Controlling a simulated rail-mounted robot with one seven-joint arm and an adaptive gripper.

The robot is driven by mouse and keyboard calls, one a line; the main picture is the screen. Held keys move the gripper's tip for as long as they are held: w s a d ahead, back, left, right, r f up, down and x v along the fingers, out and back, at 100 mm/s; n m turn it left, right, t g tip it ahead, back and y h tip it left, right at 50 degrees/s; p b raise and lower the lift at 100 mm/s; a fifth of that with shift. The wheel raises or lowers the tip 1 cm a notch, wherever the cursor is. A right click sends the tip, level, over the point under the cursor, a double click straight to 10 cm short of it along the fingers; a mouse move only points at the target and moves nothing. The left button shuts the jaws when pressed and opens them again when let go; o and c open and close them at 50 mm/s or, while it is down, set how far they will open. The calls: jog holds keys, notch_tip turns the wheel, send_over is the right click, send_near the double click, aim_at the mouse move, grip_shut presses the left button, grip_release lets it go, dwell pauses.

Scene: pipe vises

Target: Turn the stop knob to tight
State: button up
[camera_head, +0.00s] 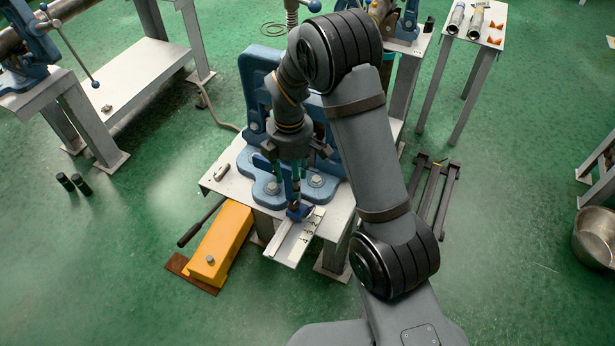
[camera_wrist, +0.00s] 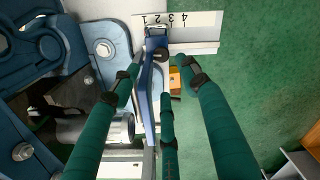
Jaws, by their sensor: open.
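The blue stop (camera_head: 299,212) sits on a pale scale plate (camera_head: 290,240) that projects from the front of the vise table. In the wrist view the blue stop (camera_wrist: 155,43) stands beside the numbered part of the scale (camera_wrist: 190,20). A small dark round knob (camera_wrist: 161,55) shows on its near side. My gripper (camera_head: 292,190) points down just above the stop. In the wrist view its green fingers (camera_wrist: 163,72) are spread, with the tips around and short of the knob. It is open and holds nothing. Whether any finger touches the knob, I cannot tell.
The large blue vise (camera_head: 258,95) stands close behind my gripper. A yellow box (camera_head: 222,245) with a dark handle is on the floor at left. A side table (camera_head: 490,15) with pipes stands at the back right. Green floor is open in front.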

aim_at(294, 204)
notch_tip(294, 204, down, 10)
jog(key=shift+s+a+f+p, duration=0.1)
jog(key=shift+s+a+p, duration=0.05)
jog(key=shift+p, duration=0.4)
jog(key=shift+c, duration=0.6)
grip_shut()
